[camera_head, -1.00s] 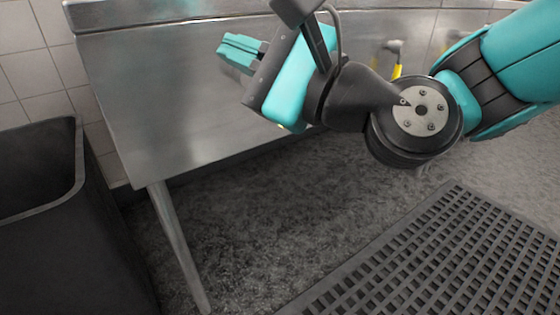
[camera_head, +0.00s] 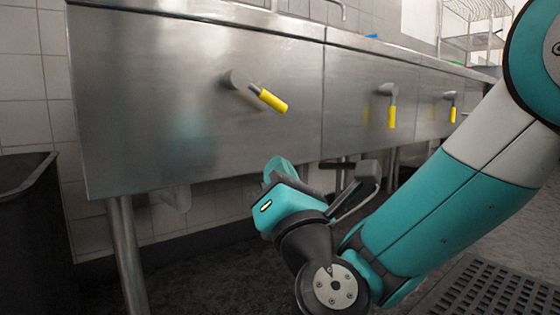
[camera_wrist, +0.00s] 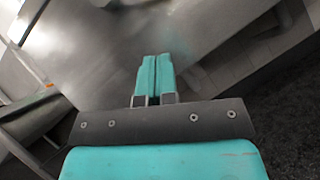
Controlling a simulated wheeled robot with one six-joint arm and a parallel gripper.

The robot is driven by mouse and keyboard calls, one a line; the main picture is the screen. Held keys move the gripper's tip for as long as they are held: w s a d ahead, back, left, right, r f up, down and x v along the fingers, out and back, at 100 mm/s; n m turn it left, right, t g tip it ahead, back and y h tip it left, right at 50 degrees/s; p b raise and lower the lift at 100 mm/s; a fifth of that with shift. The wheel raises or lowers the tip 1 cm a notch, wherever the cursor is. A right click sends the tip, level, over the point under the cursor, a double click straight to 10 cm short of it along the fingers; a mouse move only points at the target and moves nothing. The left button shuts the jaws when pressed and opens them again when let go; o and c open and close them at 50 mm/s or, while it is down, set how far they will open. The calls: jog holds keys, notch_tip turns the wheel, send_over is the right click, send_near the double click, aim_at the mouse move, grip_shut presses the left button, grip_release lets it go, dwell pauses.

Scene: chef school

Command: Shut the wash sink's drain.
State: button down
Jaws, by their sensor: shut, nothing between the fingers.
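A steel sink front (camera_head: 150,100) carries three drain levers with yellow grips. The nearest lever (camera_head: 258,92) slants down to the right. The middle lever (camera_head: 391,105) and the far lever (camera_head: 451,105) hang straight down. Nothing legible marks which basin is the wash sink. My gripper (camera_head: 277,168) is below the nearest lever, apart from it, near the lower edge of the sink front. In the wrist view its teal fingers (camera_wrist: 156,62) are together and empty, pointing at bare steel. The basins' insides and drain plugs are hidden.
A dark bin (camera_head: 25,220) stands at the left, beside a sink leg (camera_head: 126,255). A black grid floor mat (camera_head: 490,295) lies at the lower right. A wire rack (camera_head: 475,42) stands at the back right. The steel left of the nearest lever is clear.

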aim_at(259, 94)
jog(key=shift+w+a+r+p, duration=0.15)
jog(key=shift+w+r+p, duration=1.8)
jog(key=shift+p, duration=0.8)
jog(key=shift+w+a+r+p, duration=0.15)
jog(key=shift+w+r+p, duration=1.45)
jog(key=shift+w+p, duration=0.85)
jog(key=shift+s+n, duration=0.3)
jog(key=shift+s, duration=0.05)
